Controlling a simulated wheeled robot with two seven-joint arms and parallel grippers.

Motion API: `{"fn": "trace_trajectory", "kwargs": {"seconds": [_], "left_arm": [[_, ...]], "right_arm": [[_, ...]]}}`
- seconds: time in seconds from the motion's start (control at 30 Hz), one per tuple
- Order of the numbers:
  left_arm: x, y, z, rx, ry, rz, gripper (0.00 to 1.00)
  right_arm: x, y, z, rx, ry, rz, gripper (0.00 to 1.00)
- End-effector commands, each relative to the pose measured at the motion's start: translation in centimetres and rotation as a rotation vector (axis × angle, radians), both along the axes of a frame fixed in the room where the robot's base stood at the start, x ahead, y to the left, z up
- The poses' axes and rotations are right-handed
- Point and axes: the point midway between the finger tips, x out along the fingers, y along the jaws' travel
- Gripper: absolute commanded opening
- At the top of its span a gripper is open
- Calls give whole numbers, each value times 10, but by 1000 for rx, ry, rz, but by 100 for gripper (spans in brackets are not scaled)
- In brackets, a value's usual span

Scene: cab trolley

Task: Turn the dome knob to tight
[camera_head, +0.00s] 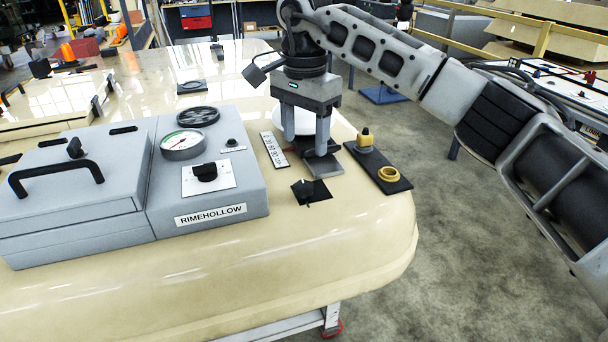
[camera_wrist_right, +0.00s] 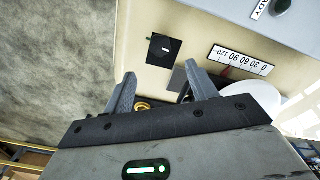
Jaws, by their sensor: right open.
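My right gripper (camera_head: 306,144) points down, open, over the right part of the cream table. A white rounded piece (camera_head: 283,117), possibly the dome, is partly hidden behind its fingers; it also shows in the right wrist view (camera_wrist_right: 264,96), beside one finger. I cannot make out a tight mark or the knob's setting. A white scale plate (camera_head: 274,150) with numbers lies left of the fingers. A grey plate (camera_head: 323,165) lies below them. No object is visibly held between the fingers. My left gripper is out of view.
A grey RIMEHOLLOW box (camera_head: 207,214) with a gauge (camera_head: 183,145) and black knob (camera_head: 205,172) stands left. A small black square (camera_head: 312,192) lies in front. A dark plate (camera_head: 378,169) carries a yellow-topped piece (camera_head: 365,140) and a yellow ring (camera_head: 389,173). The table's front is clear.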

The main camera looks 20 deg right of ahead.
Motion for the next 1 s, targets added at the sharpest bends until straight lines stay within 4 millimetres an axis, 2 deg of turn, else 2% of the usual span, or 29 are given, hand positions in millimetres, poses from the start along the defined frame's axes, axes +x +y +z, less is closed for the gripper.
{"fn": "trace_trajectory", "kwargs": {"seconds": [0.03,0.2,0.4,0.6,0.87,0.9,1.0], "left_arm": [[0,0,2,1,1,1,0],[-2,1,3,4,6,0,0],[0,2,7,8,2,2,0],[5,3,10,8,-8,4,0],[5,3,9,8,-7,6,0],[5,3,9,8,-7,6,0],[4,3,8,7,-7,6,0]], "right_arm": [[-1,-1,-12,-2,5,0,57],[-1,0,-48,1,5,-1,57],[-1,0,-80,1,3,-1,57],[-1,0,-94,2,1,-1,57],[0,0,-96,1,0,-1,57],[0,0,-96,1,0,-1,55],[0,0,-96,1,0,-1,27]]}}
